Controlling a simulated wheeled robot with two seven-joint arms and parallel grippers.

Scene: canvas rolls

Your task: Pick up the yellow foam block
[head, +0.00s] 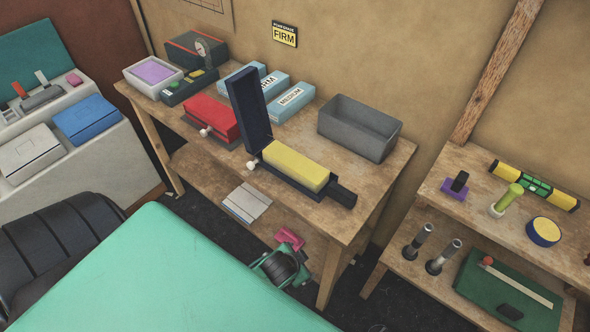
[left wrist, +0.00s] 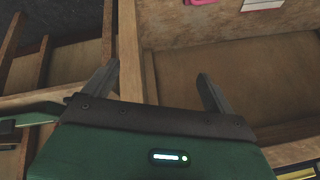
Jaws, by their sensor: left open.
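The yellow foam block (head: 296,167) lies in the dark hinged case (head: 250,103) on the wooden workbench, in the head view. The case's lid stands upright at the block's left end. The block's top and front side are exposed. My left gripper (left wrist: 158,73) is open and empty in the left wrist view, its two grey fingers apart over bare wood framing. In the head view a green and dark part of my left arm (head: 281,268) shows low in front of the bench, below the block and apart from it. The block is not seen in the left wrist view. My right gripper is not in view.
A pink item (head: 290,238) is on the lower shelf. A teal surface (head: 160,270) fills the foreground.

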